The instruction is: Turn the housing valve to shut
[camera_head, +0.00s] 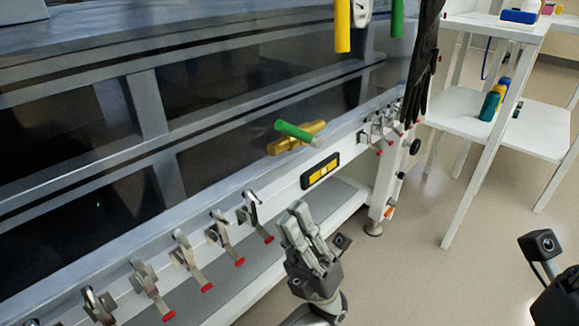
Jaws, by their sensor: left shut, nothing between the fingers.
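The valve on the front of the glovebox housing has a brass-yellow body (279,148) and a green lever (292,130). The lever lies across the body at an angle, its green end up and to the left. My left gripper (293,215) is below the valve, in front of the latch rail and apart from both. Its fingers are together with nothing between them. My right gripper (560,300) is only partly in view at the lower right edge; its fingertips are cut off.
Several metal latches with red tips (222,228) stick out along the housing's lower rail. A yellow-and-black label (320,171) sits below the valve. Black gloves (422,60) hang at the right end. A white shelf table (520,130) holds bottles. Floor between is clear.

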